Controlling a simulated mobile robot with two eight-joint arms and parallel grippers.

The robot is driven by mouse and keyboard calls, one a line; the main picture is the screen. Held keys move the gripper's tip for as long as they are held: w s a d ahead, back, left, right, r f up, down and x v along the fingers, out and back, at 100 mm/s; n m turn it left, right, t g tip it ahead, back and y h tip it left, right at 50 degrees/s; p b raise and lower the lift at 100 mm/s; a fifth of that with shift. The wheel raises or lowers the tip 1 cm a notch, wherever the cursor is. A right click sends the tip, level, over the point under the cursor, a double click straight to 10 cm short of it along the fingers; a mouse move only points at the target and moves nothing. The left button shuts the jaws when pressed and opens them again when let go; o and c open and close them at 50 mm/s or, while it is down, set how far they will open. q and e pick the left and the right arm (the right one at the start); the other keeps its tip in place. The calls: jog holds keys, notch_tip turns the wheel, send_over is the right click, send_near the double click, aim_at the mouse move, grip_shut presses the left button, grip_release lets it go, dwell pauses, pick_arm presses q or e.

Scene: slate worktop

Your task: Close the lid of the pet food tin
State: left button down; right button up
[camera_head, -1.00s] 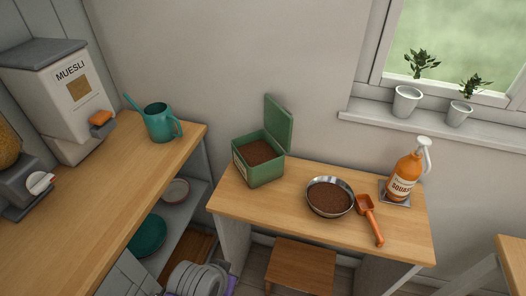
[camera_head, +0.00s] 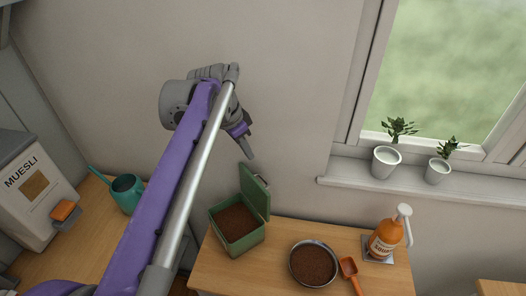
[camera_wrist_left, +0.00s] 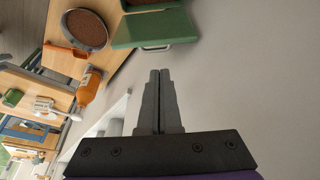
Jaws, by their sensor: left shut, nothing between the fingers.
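The green pet food tin (camera_head: 238,239) stands on the small wooden table, full of brown kibble. Its lid (camera_head: 254,192) is open, standing up at the tin's right side. In the left wrist view the lid (camera_wrist_left: 156,29) shows with a metal handle, ahead of the fingers. My left gripper (camera_head: 248,153) is above and behind the lid, near the wall, pointing down. It is shut and empty, apart from the lid; its closed fingers also show in the left wrist view (camera_wrist_left: 159,75). My right gripper is not in view.
A metal bowl of kibble (camera_head: 313,265), an orange scoop (camera_head: 350,274) and an orange squash bottle (camera_head: 386,236) stand right of the tin. A teal watering can (camera_head: 126,193) and muesli dispenser (camera_head: 35,190) are on the left counter. The wall is close behind.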

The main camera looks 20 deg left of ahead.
aim_at(259, 190)
pick_arm(q)
jog(key=f, duration=0.2)
jog(key=d+f, duration=0.1)
jog(key=f, duration=0.1)
jog(key=shift+f, duration=0.1)
jog(key=shift+x, duration=2.65)
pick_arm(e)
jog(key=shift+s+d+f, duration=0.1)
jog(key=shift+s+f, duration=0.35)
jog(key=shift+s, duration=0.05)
pick_arm(q)
jog(key=shift+w, duration=0.2)
jog(key=shift+s+a, duration=0.1)
